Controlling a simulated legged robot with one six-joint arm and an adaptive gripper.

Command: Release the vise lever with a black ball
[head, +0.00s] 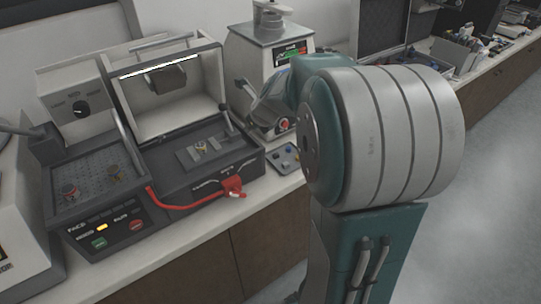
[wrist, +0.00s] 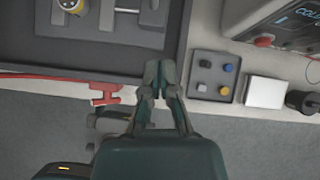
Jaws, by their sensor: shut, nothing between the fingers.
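The vise lever (head: 228,122) stands up at the right side of the open cutting chamber in the head view, with a small dark ball (head: 222,107) at its top. The vise plate with a small round part (head: 200,147) lies to its left. In the wrist view, my gripper (wrist: 160,68) is shut and empty, with its fingertips over the machine's front right corner. A grey piece (wrist: 154,14) lies farther up there; I cannot tell if it is part of the lever. In the head view my arm hides my gripper.
A red handle (head: 232,186) with a red hose sits on the machine's front edge, left of my gripper in the wrist view (wrist: 104,95). Open floor lies in front of the counter.

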